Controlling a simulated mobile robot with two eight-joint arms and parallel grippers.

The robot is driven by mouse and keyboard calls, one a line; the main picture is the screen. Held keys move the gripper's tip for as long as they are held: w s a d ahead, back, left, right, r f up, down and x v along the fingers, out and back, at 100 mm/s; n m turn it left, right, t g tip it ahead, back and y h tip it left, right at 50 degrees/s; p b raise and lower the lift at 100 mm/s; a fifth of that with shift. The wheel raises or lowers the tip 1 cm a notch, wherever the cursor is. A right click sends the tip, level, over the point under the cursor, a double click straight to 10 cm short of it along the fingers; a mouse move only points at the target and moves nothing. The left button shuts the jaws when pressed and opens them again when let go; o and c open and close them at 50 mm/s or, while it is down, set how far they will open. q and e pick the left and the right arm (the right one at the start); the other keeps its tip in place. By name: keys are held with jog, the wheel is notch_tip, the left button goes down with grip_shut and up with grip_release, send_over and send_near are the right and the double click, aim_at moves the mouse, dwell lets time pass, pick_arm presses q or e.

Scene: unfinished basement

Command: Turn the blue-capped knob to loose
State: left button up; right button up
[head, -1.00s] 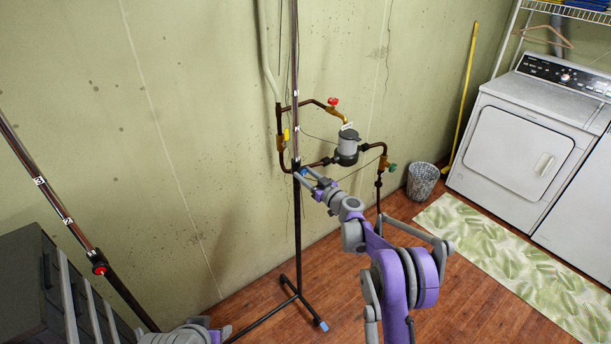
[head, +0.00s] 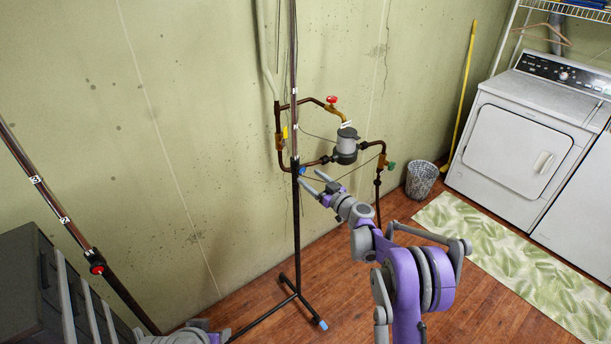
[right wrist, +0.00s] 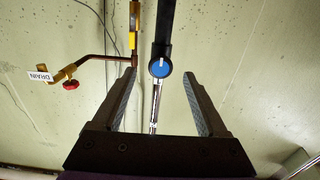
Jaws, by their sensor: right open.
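The blue-capped knob (head: 302,170) sits on the side of an upright dark stand pole (head: 296,220). In the right wrist view the round blue cap (right wrist: 160,68) faces me, in line between my fingertips. My right gripper (head: 311,179) is open and empty, with its fingertips just to the right of the knob in the head view. In the right wrist view the open jaws (right wrist: 159,76) show a clear gap on both sides of the cap; I cannot tell the exact depth gap. My left gripper is not in view; only part of my left arm shows at the bottom.
Copper pipes with a red valve handle (head: 331,99), a grey meter (head: 346,142) and a green valve handle (head: 391,166) stand behind the pole. A second pole with a red-capped knob (head: 97,268) leans across the left. A wire basket (head: 421,180) and dryer (head: 525,135) are right.

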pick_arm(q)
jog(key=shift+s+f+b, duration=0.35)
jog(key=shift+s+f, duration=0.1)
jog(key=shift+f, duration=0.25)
pick_arm(e)
jog(key=v, duration=0.6)
jog(key=shift+s, duration=0.3)
jog(key=shift+d, duration=0.15)
jog(key=s+a+r+m+g+h, duration=0.1)
jog(key=s+r+g+h, duration=0.15)
jog(key=s, duration=0.75)
jog(key=s+a+r+m+g+h, duration=0.1)
jog(key=s+r+g, duration=0.25)
jog(key=s, duration=0.65)
jog(key=s+d+f+m+g+h, duration=0.1)
jog(key=s+d+f+h, duration=0.1)
jog(key=s, duration=0.6)
jog(key=s+d+f+m+h, duration=0.2)
jog(key=s+d, duration=0.3)
jog(key=s, duration=0.3)
jog(key=s+d+f+m+g+h, duration=0.1)
jog(key=s+d+f+m+h, duration=0.1)
jog(key=s, duration=0.7)
jog(key=shift+d+g+h, duration=0.3)
jog(key=shift+d+h, duration=0.25)
jog(key=shift+d, duration=0.25)
